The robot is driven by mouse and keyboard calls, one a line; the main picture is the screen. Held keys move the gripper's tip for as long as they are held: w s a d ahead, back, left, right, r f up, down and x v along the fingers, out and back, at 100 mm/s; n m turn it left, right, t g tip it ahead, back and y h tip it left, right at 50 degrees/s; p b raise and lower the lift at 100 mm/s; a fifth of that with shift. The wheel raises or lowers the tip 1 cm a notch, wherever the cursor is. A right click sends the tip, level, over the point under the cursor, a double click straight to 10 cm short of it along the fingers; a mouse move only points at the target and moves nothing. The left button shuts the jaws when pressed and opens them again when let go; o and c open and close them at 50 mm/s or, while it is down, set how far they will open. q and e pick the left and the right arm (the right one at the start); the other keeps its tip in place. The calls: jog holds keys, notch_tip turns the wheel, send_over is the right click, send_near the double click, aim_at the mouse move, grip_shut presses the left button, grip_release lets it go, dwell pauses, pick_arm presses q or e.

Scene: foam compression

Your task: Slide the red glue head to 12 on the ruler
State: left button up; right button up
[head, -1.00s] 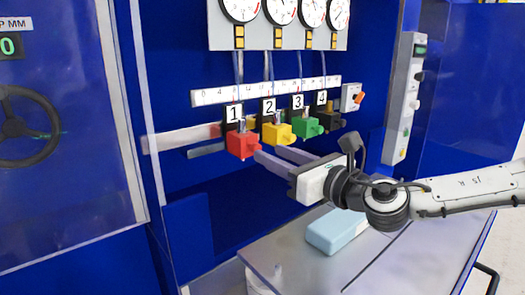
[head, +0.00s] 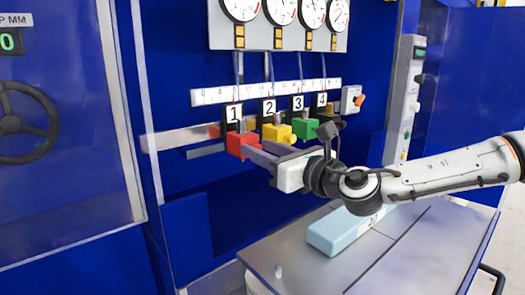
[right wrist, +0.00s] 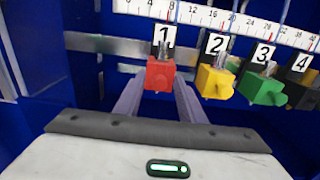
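The red glue head (head: 241,143), under label 1, sits on the grey horizontal rail at the left of the row. The white ruler (head: 265,91) runs above the heads, also seen in the right wrist view (right wrist: 225,22). My right gripper (head: 258,151) is open, its two grey fingers reaching to either side of the red head. In the right wrist view the right gripper (right wrist: 158,88) shows small gaps beside the head; contact is unclear. My left gripper is not in view.
Yellow (head: 278,132) and green (head: 304,126) heads stand close to the right of the red one; a black head (right wrist: 302,92) is beyond. The rail (head: 180,140) is bare to the left. A light-blue block (head: 340,232) lies on the grey table (head: 300,265) below.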

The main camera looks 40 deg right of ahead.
grip_shut()
pick_arm(q)
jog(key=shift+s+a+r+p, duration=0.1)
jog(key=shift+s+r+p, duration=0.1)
jog(key=shift+p, duration=0.55)
pick_arm(e)
jog(key=d, duration=0.4)
jog(key=shift+w+d, duration=0.2)
jog(key=shift+d, duration=0.05)
grip_release()
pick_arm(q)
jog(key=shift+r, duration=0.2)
pick_arm(e)
jog(key=shift+s+r, duration=0.1)
jog(key=shift+s, duration=0.05)
